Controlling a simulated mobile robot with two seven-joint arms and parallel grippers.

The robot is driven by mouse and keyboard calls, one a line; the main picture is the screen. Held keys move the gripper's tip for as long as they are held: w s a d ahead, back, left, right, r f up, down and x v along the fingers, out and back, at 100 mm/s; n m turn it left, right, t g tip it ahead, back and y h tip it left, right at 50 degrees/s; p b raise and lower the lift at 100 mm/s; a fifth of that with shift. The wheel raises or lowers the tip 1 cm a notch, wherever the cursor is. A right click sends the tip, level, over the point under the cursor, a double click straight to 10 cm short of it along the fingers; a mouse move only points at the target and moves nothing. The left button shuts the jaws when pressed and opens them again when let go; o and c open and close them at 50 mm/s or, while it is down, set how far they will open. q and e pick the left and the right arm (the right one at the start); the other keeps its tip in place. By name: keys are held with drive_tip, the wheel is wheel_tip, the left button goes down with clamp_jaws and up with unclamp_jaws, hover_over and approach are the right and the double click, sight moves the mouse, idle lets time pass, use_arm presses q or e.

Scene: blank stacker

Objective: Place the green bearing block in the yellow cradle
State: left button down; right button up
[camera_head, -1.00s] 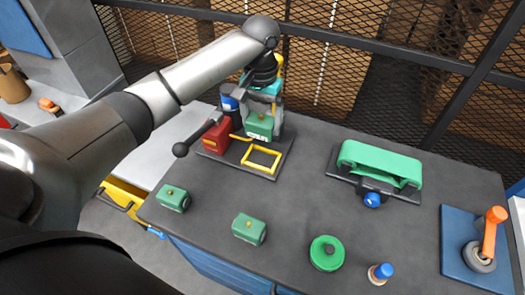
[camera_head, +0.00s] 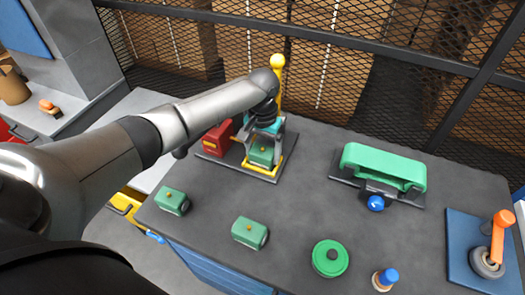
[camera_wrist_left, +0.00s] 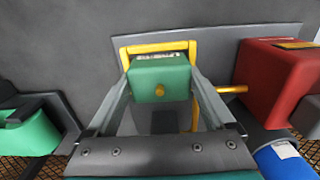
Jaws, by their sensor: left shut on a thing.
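A green bearing block (camera_head: 261,154) with a yellow knob on top is held by my left gripper (camera_head: 265,144). In the left wrist view the block (camera_wrist_left: 160,75) sits between the two fingers, and the gripper (camera_wrist_left: 160,85) is shut on it. The yellow cradle (camera_head: 264,174) is a square frame on the dark base plate; its bar (camera_wrist_left: 158,48) shows just beyond the block in the left wrist view. The block is over or inside the cradle; I cannot tell whether it rests on the plate. My right gripper is not in view.
A red box (camera_head: 219,138) stands close to the left of the cradle. Two more green blocks (camera_head: 172,201) (camera_head: 249,233) sit at the front. A green disc (camera_head: 330,258) and a green-topped fixture (camera_head: 383,166) stand to the right. The middle of the table (camera_head: 300,205) is clear.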

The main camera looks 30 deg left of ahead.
sight(263, 148)
use_arm(q)
unclamp_jaws()
drive_tip(key=shift+f, duration=0.1)
wheel_tip(263, 148, up, 12)
drive_tip(key=p, duration=0.2)
idle(0.4)
